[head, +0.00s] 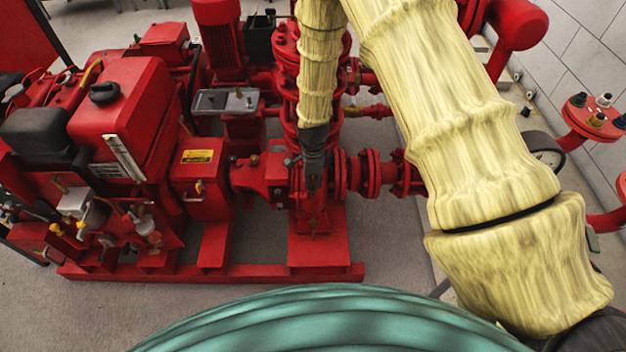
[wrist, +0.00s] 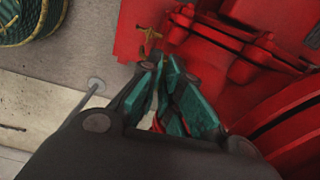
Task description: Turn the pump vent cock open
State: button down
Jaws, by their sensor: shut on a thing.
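A small brass cock (wrist: 150,43) shows at the tips of my gripper in the wrist view, standing out from the red pump casing (wrist: 215,40). I take it to be the pump vent cock. My gripper (wrist: 166,68), with dark knuckles and teal finger pads, is shut on it, and the fingers hide its lower part. In the head view my gripper (head: 313,178) points down in front of the red pump (head: 268,176). The cock cannot be made out there, as my gripper and arm cover that spot.
A red engine unit (head: 130,105) with a control box stands to the left. The red base frame (head: 320,262) runs below, with open grey floor (head: 130,300) in front.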

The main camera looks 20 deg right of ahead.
jog(key=n+p, duration=0.2)
jog(key=n, duration=0.3)
jog(key=shift+r, duration=0.1)
jog(key=n+p, duration=0.2)
jog(key=n, duration=0.3)
jog(key=shift+n, duration=0.4)
jog(key=n+p, duration=0.1)
jog(key=n, duration=0.5)
jog(key=shift+n, duration=0.4)
jog(key=c, duration=1.6)
grip_release()
jog(key=shift+r, duration=5.95)
jog(key=shift+f, duration=0.1)
